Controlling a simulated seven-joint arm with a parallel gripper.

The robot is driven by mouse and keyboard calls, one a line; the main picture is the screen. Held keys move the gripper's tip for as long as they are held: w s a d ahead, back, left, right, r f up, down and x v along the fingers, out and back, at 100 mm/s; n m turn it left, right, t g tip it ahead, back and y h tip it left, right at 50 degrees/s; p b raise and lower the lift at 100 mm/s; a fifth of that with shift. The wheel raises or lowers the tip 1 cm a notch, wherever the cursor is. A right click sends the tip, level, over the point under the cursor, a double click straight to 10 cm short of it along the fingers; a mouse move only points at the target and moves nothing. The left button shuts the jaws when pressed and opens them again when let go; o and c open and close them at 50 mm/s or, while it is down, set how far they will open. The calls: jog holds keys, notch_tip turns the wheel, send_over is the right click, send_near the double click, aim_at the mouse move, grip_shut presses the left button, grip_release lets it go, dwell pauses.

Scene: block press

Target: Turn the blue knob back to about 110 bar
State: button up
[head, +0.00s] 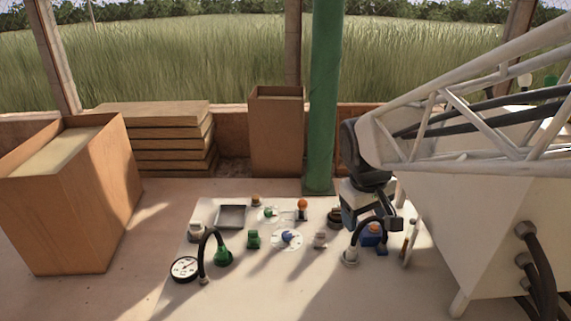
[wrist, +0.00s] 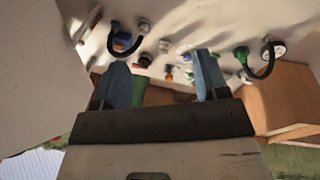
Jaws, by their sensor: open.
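The blue knob (head: 288,236) sits on a round white dial plate in the middle of the pale panel (head: 300,275). In the wrist view the small blue knob (wrist: 187,57) shows between my fingers, beyond them. The pressure gauge (head: 184,268) has a white face at the panel's front left; its reading is too small to tell. It also shows at the right of the wrist view (wrist: 278,48). My gripper (wrist: 160,58) is open with nothing between its fingers. In the head view it is right of the knob, apart from it, partly hidden by my arm.
A green fitting with a black hose (head: 222,256) stands beside the gauge. A green knob (head: 253,239), a grey knob (head: 320,239), an orange-topped lever (head: 302,205) and a square tray (head: 232,216) surround the blue knob. A green post (head: 322,110) rises behind; a wooden box (head: 75,200) stands left.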

jog(key=w+a+f+n, duration=0.2)
jog(key=w, duration=0.4)
jog(key=w+a+f+n, duration=0.2)
jog(key=w+f, duration=0.1)
jog(key=w, duration=0.3)
jog(key=n+g+h, duration=0.2)
jog(key=n+h, duration=0.1)
jog(key=n, duration=0.7)
send_near(287, 234)
jog(key=f, duration=0.1)
jog(key=shift+s+f, duration=0.1)
jog(key=shift+f, duration=0.1)
jog(key=shift+d, duration=0.1)
jog(key=shift+x, duration=3.9)
jog(key=shift+d, duration=0.1)
jog(key=shift+c, duration=0.5)
